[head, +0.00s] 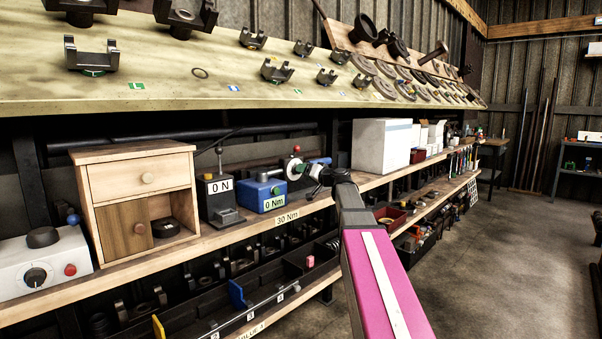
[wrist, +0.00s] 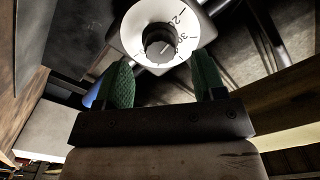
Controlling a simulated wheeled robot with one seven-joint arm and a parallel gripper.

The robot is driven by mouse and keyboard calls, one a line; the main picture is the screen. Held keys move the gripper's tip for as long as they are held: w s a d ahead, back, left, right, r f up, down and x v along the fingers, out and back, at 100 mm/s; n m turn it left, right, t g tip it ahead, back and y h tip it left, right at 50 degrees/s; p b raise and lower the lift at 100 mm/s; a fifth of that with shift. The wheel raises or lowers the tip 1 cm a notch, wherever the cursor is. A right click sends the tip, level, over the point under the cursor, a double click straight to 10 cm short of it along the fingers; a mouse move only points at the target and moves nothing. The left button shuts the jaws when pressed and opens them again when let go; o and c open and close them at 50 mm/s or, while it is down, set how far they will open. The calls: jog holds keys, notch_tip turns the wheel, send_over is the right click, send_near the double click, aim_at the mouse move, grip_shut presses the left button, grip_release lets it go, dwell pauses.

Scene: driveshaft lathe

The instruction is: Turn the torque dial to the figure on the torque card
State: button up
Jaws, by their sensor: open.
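The torque dial (wrist: 185,22) is a white disc with black figures and a dark round knob (wrist: 160,45) at its centre, at the top of the wrist view. The figures are partly cut off, and the pointer setting is not clear. My gripper (wrist: 163,65) is open, its green-padded fingers apart below the knob and not closed on it. In the head view my gripper is beside the blue box (head: 263,193), whose label reads 0 Nm; a white disc (head: 292,168) shows there, partly hidden. The torque card (head: 287,218) on the shelf edge reads 30 Nm.
A black stand marked 0 N (head: 219,203) and a wooden cabinet (head: 137,200) stand left of the blue box. A white box (head: 382,145) stands to the right. The sloping board (head: 180,75) with metal parts overhangs the shelf. Open floor lies at right.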

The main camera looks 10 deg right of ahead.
jog(key=shift+x, duration=1.55)
jog(key=c, duration=0.9)
jog(key=shift+m, duration=0.3)
jog(key=m, duration=0.9)
